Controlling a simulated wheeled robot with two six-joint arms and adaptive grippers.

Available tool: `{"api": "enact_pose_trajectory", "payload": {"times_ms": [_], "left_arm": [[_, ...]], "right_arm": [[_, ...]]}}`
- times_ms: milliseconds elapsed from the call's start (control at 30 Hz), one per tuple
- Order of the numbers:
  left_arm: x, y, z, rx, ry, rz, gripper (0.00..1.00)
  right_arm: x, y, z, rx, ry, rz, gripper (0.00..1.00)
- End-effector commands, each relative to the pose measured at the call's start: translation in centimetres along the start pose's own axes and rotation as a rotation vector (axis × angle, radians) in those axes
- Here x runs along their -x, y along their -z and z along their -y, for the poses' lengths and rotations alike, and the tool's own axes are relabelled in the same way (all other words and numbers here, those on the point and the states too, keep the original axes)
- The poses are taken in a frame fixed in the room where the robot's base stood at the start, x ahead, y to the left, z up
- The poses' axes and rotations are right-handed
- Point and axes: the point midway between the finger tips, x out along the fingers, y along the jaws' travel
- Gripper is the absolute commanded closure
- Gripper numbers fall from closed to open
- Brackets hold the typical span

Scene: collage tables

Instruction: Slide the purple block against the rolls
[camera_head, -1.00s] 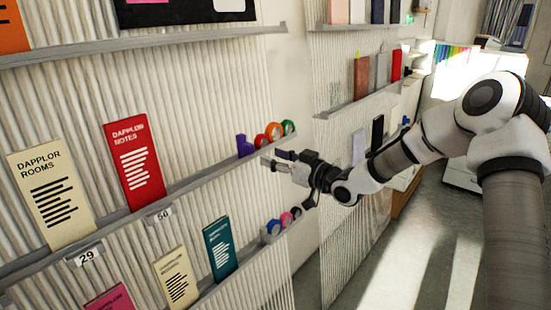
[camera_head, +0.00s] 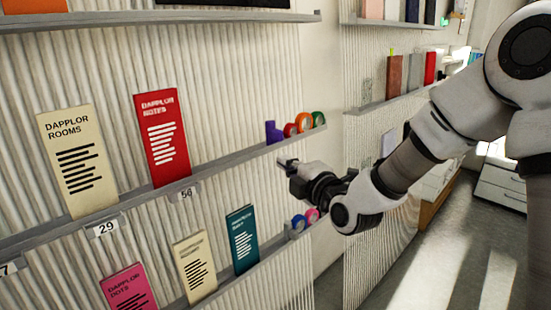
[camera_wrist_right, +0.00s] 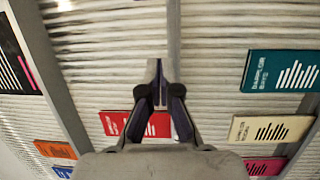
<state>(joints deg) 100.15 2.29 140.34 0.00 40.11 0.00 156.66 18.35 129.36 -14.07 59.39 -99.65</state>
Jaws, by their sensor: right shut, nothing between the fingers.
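The purple block (camera_head: 272,132) stands on the middle shelf ledge, left of the rolls in the head view. A red roll (camera_head: 290,129), an orange-red roll (camera_head: 304,122) and a green roll (camera_head: 318,118) sit in a row at the ledge's right end. I cannot tell whether the block touches the nearest roll. My right gripper (camera_head: 282,161) is shut and empty, just below and in front of the block, apart from it. In the right wrist view its fingers (camera_wrist_right: 157,70) meet in front of the ledge; block and rolls do not show there. My left gripper is not in view.
The middle shelf ledge (camera_head: 237,154) also bears a red booklet (camera_head: 162,137) and a cream booklet (camera_head: 76,160) farther left. A lower ledge holds more booklets, a blue roll (camera_head: 299,222) and a pink roll (camera_head: 312,215). The ledge between red booklet and purple block is clear.

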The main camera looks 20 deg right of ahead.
Motion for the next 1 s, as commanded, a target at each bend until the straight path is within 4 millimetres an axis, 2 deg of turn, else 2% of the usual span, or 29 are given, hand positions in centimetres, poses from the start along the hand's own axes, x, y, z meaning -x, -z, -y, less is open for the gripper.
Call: {"api": "enact_pose_trajectory", "payload": {"times_ms": [33,167,267,633,700,800,1000], "left_arm": [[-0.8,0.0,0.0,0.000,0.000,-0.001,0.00],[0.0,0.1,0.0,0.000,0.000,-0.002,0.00],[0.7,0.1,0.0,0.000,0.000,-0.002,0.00],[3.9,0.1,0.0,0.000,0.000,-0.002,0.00],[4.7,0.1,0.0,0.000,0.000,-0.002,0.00],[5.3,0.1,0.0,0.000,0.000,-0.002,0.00],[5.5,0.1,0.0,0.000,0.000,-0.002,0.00]], "right_arm": [[-0.1,0.3,-0.2,0.014,-0.018,-0.005,1.00],[-0.8,0.3,-1.1,0.014,-0.024,-0.005,1.00],[-2.3,0.3,-1.2,0.015,-0.023,-0.006,1.00],[-10.3,0.4,-1.5,0.014,-0.023,-0.007,1.00],[-10.5,-1.2,-1.7,0.006,-0.024,-0.002,1.00],[-10.8,-2.6,-1.6,0.007,-0.024,-0.004,1.00],[-11.1,-3.6,-1.2,0.010,-0.024,-0.006,1.00]]}}
